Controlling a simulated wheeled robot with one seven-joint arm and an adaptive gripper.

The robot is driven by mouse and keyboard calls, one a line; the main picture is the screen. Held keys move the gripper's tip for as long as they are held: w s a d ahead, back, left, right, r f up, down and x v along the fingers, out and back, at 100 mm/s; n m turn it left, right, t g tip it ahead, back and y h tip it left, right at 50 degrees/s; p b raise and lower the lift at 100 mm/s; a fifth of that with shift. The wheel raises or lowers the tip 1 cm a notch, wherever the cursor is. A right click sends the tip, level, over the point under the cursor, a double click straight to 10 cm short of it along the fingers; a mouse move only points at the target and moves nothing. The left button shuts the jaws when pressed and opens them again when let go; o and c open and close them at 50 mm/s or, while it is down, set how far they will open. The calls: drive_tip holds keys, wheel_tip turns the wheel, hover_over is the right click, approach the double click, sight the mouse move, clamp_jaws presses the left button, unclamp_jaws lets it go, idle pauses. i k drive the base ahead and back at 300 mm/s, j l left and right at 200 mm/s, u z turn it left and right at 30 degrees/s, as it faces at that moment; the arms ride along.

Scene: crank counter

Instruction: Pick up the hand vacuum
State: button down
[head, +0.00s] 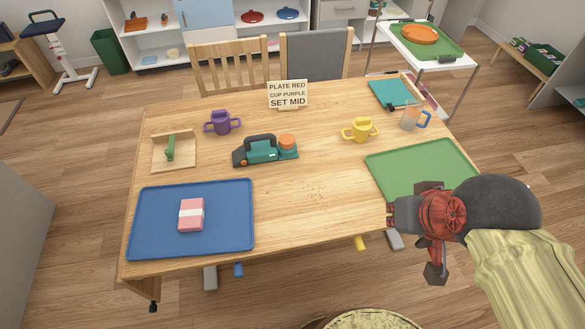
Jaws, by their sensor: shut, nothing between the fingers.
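The hand vacuum (265,150) is teal and dark grey with an orange part at its right end. My gripper (393,214) is at the table's front right, over or beside the near left corner of the green tray. It is shut and empty, well apart from the vacuum, to its right and nearer to me. Its height above the table is hard to tell.
A purple cup (222,122) and sign (288,95) stand behind the vacuum, a yellow cup (360,130) to its right. A blue tray (145,245) with a pink block (191,214) is front left, a green tray (425,160) right.

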sight(262, 147)
drive_tip(key=i+j+u, duration=0.2)
drive_tip(key=u, duration=0.25)
drive_tip(key=i+j+u, duration=0.25)
drive_tip(key=u, duration=0.2)
drive_tip(key=i+j+u, duration=0.2)
drive_tip(key=u, duration=0.2)
drive_tip(key=i, duration=0.05)
